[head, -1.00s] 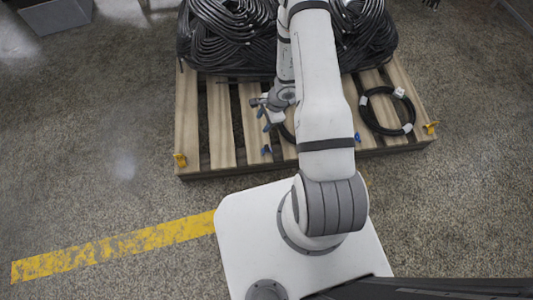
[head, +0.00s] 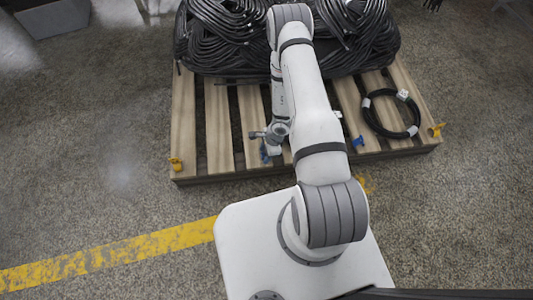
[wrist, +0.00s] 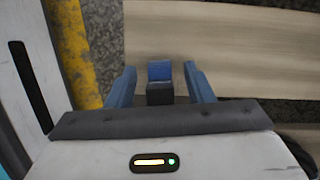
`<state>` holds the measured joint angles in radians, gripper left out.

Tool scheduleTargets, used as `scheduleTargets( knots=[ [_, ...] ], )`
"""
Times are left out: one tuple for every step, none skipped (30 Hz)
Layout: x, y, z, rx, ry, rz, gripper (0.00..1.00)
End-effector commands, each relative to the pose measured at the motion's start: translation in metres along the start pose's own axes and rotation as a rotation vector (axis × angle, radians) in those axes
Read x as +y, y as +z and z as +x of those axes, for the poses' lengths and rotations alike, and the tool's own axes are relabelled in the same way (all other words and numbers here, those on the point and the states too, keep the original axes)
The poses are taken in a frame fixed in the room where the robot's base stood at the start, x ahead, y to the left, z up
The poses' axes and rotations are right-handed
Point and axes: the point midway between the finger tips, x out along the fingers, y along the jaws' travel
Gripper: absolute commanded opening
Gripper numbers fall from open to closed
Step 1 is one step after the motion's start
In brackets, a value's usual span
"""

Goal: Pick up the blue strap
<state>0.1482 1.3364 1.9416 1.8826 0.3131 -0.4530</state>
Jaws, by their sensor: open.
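In the wrist view, a small blue strap (wrist: 160,70) with a black part below it shows against the pale wood of a pallet slat. My gripper (wrist: 159,72) is open, with one blue finger on each side of the strap and a visible gap on both sides. In the head view, my gripper (head: 265,147) is low over the front edge of the pallet (head: 220,135), left of my forearm. The strap cannot be told apart from the blue fingers there. Another small blue piece (head: 358,141) lies on the pallet right of my arm.
Big bundles of black hose (head: 225,40) fill the back of the pallet. A black hose coil (head: 392,117) with white tags lies at the right. Yellow pieces (head: 176,164) sit at the pallet's front corners. The floor in front carries a yellow line (head: 120,250).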

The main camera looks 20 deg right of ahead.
Motion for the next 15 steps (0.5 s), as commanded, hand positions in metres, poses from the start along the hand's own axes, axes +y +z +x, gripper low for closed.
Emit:
scheduleTargets(
  knots=[
    [-0.0002, 0.0002, 0.0, 0.0, 0.0, 0.0, 0.47],
    [-0.0002, 0.0002, -0.0002, 0.0, 0.0, 0.0, 0.47],
    [-0.0002, 0.0003, -0.0004, 0.0, 0.0, 0.0, 0.47],
    [-0.0002, 0.0003, -0.0004, 0.0, 0.0, 0.0, 0.47],
    [-0.0002, 0.0003, -0.0005, 0.0, 0.0, 0.0, 0.47],
    [-0.0002, 0.0003, -0.0005, 0.0, 0.0, 0.0, 0.45],
    [-0.0001, 0.0004, -0.0005, 0.0, 0.0, 0.0, 0.42],
    [-0.0002, 0.0004, -0.0005, 0.0, 0.0, 0.0, 0.4],
    [-0.0002, 0.0004, -0.0005, 0.0, 0.0, 0.0, 0.37],
    [-0.0001, 0.0004, -0.0005, 0.0, 0.0, 0.0, 0.34],
    [-0.0002, 0.0004, -0.0005, 0.0, 0.0, 0.0, 0.32],
    [-0.0001, 0.0004, -0.0005, 0.0, 0.0, 0.0, 0.28],
    [-0.0001, 0.0004, -0.0005, 0.0, 0.0, 0.0, 0.26],
    [-0.0002, 0.0005, -0.0005, 0.0, 0.0, 0.0, 0.24],
    [-0.0001, 0.0005, -0.0005, 0.0, 0.0, 0.0, 0.2]
  ],
)
